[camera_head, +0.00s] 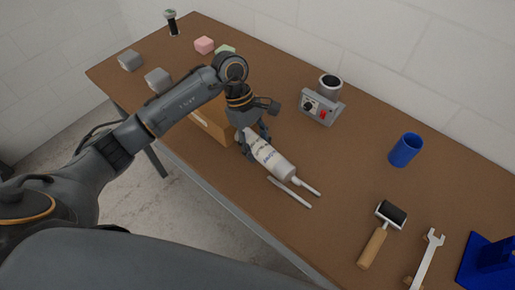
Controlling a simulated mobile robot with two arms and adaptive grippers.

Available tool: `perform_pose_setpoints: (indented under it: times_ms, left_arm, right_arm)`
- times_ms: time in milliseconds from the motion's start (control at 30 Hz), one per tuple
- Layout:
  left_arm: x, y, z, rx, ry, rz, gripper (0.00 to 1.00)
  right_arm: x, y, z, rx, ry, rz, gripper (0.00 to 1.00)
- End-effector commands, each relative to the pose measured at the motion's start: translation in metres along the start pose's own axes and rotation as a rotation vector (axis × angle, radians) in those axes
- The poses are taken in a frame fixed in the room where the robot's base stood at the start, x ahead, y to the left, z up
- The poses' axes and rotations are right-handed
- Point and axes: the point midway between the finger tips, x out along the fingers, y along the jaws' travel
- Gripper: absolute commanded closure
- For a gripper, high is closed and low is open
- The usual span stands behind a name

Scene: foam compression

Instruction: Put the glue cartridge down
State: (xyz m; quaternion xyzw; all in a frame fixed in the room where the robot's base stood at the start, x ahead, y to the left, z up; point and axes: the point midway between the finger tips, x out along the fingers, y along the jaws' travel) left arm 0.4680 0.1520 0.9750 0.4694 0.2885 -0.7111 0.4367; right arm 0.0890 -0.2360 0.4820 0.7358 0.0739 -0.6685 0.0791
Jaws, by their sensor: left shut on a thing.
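The glue cartridge (271,158) is a white tube with a thin pale nozzle pointing to the lower right. It lies tilted near the table top, in the middle of the view. My left gripper (254,142) is shut on its rear end, coming from above. The fingers hide that end of the cartridge. I cannot tell whether the cartridge touches the table (350,165). My right gripper is not in view.
A thin grey rod (290,192) lies just in front of the cartridge. A cardboard box (211,121) stands behind my left gripper's arm. A grey device with a cup (321,103), a blue cup (405,150), a roller (380,234) and a wrench (428,258) stand or lie to the right.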

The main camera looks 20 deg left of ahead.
Motion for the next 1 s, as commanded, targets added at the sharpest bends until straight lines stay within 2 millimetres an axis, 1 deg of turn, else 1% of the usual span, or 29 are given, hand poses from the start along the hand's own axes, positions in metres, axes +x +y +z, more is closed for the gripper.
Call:
perform_pose_setpoints:
  times_ms: [67, 100, 233, 333, 533, 700, 733, 833, 1000]
  left_arm:
    - [0.005, 0.003, -0.004, -0.002, -0.004, -0.003, 1.0]
    - [0.009, 0.002, -0.005, -0.004, -0.005, -0.004, 1.0]
    - [0.025, 0.003, -0.012, -0.003, -0.004, -0.002, 1.0]
    - [0.03, 0.003, -0.015, 0.001, -0.002, 0.0, 1.0]
    - [0.031, 0.003, -0.015, 0.001, -0.001, 0.001, 1.0]
    - [0.035, 0.003, -0.017, 0.001, 0.0, 0.001, 1.0]
    - [0.035, 0.003, -0.017, 0.0, 0.001, 0.0, 0.54]
    - [0.034, 0.003, -0.017, 0.0, 0.0, 0.0, 0.33]
    - [0.034, 0.003, -0.017, 0.0, 0.0, 0.0, 0.33]
  right_arm:
    - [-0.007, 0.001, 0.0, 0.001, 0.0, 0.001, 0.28]
    - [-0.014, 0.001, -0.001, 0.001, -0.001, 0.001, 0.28]
    - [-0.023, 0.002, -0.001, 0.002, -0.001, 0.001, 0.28]
    - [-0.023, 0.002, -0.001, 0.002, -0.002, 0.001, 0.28]
    - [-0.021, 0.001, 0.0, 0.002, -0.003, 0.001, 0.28]
    - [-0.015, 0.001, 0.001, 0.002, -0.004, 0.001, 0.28]
    - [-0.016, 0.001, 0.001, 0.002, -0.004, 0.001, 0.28]
    - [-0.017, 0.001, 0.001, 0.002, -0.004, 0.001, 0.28]
    - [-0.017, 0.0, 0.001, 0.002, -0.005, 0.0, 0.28]
